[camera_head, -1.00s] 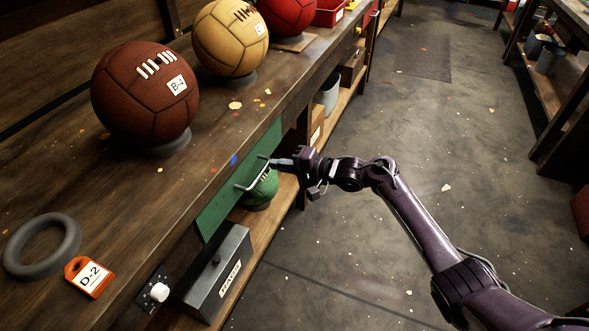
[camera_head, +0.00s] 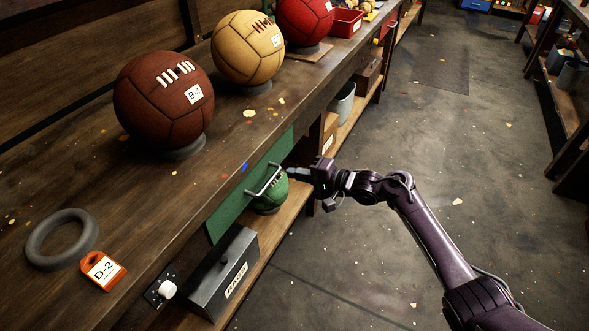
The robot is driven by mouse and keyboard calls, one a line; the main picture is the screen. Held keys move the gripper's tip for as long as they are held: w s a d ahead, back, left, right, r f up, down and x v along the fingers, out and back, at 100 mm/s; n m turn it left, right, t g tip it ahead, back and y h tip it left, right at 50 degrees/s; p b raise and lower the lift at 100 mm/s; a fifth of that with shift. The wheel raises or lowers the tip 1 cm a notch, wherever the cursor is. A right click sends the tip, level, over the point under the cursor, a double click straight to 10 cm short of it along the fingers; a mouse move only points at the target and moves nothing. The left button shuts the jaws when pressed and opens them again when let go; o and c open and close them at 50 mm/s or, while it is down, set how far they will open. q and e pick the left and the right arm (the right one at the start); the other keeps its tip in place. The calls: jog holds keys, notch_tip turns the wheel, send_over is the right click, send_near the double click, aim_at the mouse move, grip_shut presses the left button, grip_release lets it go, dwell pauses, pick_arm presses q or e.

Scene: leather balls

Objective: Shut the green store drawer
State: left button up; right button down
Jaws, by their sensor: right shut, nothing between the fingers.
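The green drawer front (camera_head: 233,206) sits under the front edge of the workbench and looks close to flush with it; I cannot tell whether a small gap is left. A pale metal bar handle (camera_head: 264,181) stands out from it. My right gripper (camera_head: 290,172) is shut and empty, just to the right of the handle's far end. It appears slightly apart from the handle, though contact is hard to judge. My left gripper is out of view.
On the bench (camera_head: 130,185) stand a brown ball (camera_head: 150,110), a tan ball and a red ball, with a grey ring (camera_head: 38,247) and orange tag (camera_head: 103,271). Below are a green ball (camera_head: 270,197) and grey box (camera_head: 215,290).

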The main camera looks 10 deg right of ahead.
jog(key=v, duration=1.2)
jog(key=s+d+f+n+h+p, duration=0.15)
jog(key=s+f+h, duration=0.35)
jog(key=f, duration=0.9)
jog(key=s+d+f+n+h+p, duration=0.1)
jog(key=s+d+f+h+p, duration=0.15)
jog(key=s+f, duration=0.85)
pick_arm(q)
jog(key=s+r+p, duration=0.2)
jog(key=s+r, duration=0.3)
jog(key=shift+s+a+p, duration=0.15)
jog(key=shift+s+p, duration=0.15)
pick_arm(e)
jog(key=s+f+n+g+h, duration=0.1)
jog(key=s+f+n+g, duration=0.1)
jog(key=s+f, duration=0.4)
jog(key=s+d+f+n+g+h, duration=0.1)
jog(key=s+f, duration=0.6)
jog(key=s, duration=0.9)
jog(key=s+d+f+n+g+h, duration=0.1)
jog(key=s+f+n+g+h, duration=0.2)
jog(key=s+f, duration=0.4)
jog(key=s+g, duration=0.1)
jog(key=s, duration=0.4)
jog(key=shift+w+n+h, duration=0.1)
jog(key=shift+n+h, duration=0.15)
